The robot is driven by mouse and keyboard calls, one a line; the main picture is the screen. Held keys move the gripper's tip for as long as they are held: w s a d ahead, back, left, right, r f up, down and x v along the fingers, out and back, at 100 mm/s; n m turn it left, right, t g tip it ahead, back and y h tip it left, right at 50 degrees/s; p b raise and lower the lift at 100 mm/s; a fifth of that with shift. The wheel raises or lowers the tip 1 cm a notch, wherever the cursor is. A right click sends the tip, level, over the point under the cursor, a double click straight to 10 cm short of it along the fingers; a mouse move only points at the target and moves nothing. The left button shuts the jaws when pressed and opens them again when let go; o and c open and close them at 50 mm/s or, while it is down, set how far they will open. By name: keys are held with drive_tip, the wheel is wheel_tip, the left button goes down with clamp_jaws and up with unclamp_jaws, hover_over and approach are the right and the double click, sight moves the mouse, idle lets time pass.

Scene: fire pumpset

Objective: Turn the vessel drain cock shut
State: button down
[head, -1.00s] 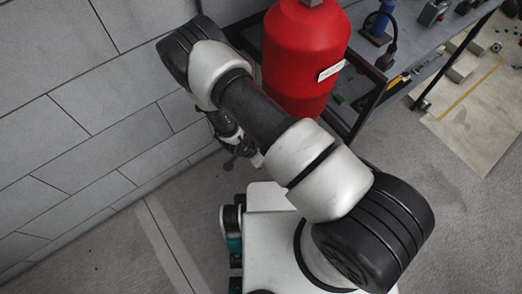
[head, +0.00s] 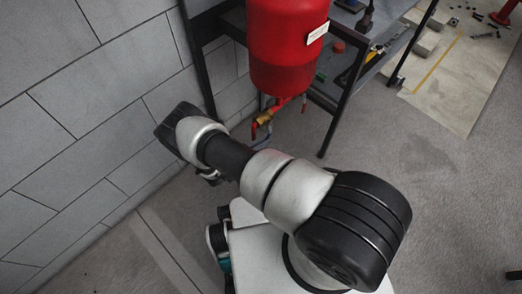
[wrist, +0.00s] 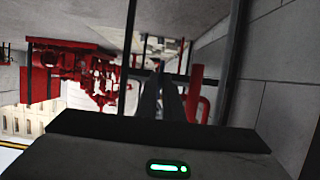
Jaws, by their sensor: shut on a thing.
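The red vessel (head: 288,45) hangs at the top centre of the head view. In the wrist view, my gripper's dark fingers (wrist: 166,98) are close together. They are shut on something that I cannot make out. The cock is not clear in the wrist view.
A dark-framed bench (head: 340,112) stands behind and right of the vessel, with tools on its shelf. A grey block wall (head: 70,100) runs along the left. Bare floor lies right of my arm. Red pipework (wrist: 85,72) shows in the wrist view.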

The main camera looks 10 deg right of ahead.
drive_tip(key=shift+w+d+f+t+h, duration=0.4)
drive_tip(key=shift+d+f+t+h, duration=0.25)
drive_tip(key=shift+h, duration=0.45)
drive_tip(key=shift+d+r, duration=0.1)
drive_tip(key=c, duration=1.9)
unclamp_jaws()
drive_tip(key=shift+a, duration=0.2)
